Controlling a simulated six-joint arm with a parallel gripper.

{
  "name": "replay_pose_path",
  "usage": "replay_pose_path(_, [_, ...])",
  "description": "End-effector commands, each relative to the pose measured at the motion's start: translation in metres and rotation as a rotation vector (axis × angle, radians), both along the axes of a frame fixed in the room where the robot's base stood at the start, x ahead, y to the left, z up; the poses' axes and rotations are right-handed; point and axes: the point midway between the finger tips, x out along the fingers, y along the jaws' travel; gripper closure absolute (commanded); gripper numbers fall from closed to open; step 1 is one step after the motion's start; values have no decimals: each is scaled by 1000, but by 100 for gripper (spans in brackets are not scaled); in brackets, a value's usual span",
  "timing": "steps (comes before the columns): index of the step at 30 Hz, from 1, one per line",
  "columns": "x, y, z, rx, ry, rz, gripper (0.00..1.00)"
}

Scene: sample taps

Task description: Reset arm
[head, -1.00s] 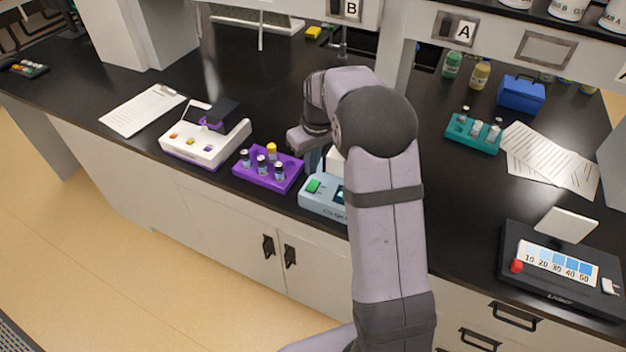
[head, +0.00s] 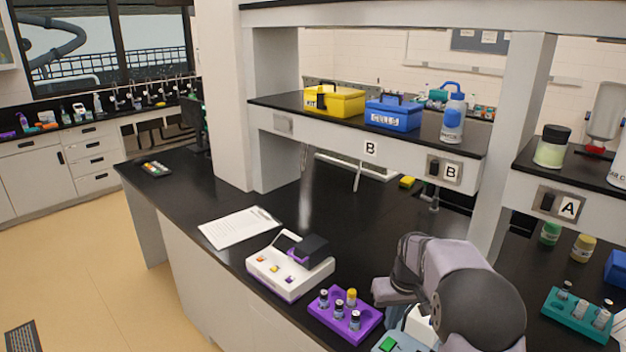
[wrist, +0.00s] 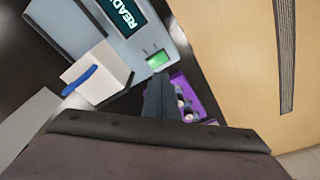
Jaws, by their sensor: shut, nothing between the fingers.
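My gripper (wrist: 158,98) shows in the wrist view as dark fingers, shut with nothing between them, in front of part of the purple rack (wrist: 205,92). In the head view my arm (head: 455,265) is bent over the bench at the lower right. Its fingertips are hidden there. The wrist hangs just right of the purple rack (head: 337,322), which holds several small vials. A light blue device (head: 384,345) with a green button is partly hidden by my arm. In the wrist view the device (wrist: 95,20) has a screen reading READY.
A white-and-purple instrument (head: 285,270) stands left of the rack, with a paper sheet (head: 238,228) beyond it. A teal vial rack (head: 575,315) is at the right. A shelf (head: 360,130) with yellow and blue boxes spans the back. The bench between paper and shelf is mostly clear.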

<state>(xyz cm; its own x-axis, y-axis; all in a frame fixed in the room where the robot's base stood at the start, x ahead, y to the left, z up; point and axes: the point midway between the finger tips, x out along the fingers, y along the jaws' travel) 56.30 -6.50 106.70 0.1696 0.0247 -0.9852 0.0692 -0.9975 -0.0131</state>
Motion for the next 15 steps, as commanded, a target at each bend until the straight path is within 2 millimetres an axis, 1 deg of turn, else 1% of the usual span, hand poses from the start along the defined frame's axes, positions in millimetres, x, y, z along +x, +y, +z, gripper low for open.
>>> replay_pose_path(1, [-19, 2, -19, 8, 46, -39, 100])
replay_pose_path(2, [-30, 3, -28, 11, 71, -60, 100])
replay_pose_path(3, [-45, 4, -40, 15, 105, -87, 100])
replay_pose_path(5, [-72, 7, -55, 18, 155, -122, 100])
replay_pose_path(6, [-90, 9, -61, 19, 185, -144, 100])
replay_pose_path(8, [-118, 12, -68, 18, 225, -172, 100])
replay_pose_path(9, [-138, 15, -70, 16, 249, -185, 100])
replay_pose_path(10, [-152, 18, -70, 15, 264, -192, 100])
replay_pose_path(11, [-166, 21, -71, 13, 278, -197, 100])
replay_pose_path(12, [-185, 25, -70, 10, 296, -201, 100])
replay_pose_path(14, [-214, 31, -67, 5, 319, -198, 100])
replay_pose_path(15, [-232, 35, -64, 1, 329, -190, 100])
